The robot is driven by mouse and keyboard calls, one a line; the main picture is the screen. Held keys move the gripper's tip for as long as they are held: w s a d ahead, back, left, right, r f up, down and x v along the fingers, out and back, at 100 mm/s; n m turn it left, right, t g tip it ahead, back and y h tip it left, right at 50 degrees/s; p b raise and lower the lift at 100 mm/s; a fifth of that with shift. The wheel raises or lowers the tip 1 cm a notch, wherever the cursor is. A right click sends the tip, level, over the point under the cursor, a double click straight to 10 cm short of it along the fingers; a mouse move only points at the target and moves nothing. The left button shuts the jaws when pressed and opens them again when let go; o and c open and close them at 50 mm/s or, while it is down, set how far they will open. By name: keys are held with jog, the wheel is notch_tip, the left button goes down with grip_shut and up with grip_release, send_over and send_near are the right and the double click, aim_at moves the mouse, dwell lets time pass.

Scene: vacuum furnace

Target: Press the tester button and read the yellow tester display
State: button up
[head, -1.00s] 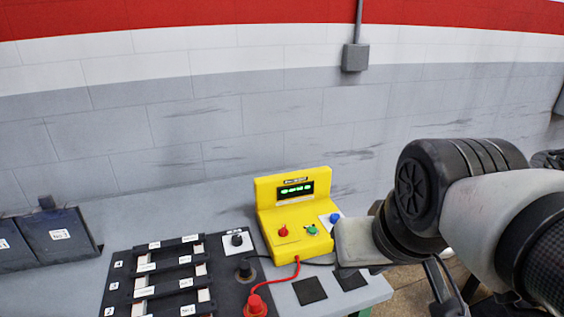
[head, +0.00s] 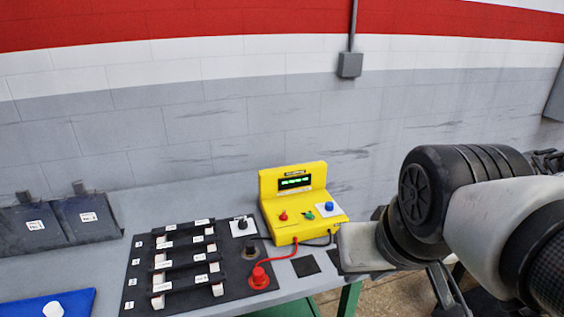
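The yellow tester (head: 293,225) stands on the grey bench near the wall. Its dark display (head: 295,183) shows green characters too small to read. On its sloped front are a red jack (head: 283,216), a green jack or knob (head: 309,215) and a blue button (head: 329,206) on a white plate. A red lead and a black lead run from its front. My arm comes in from the right, and its end (head: 362,248) is just right of the tester, seemingly apart from the button. The fingers cannot be made out.
A black board (head: 138,268) with labelled slots and a red plug (head: 259,276) lies left of the tester. Dark labelled bins (head: 90,224) stand at the far left, with a blue tray (head: 30,304) in front. The bench ends at a green-framed right edge (head: 349,300).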

grip_shut()
dwell(1.5)
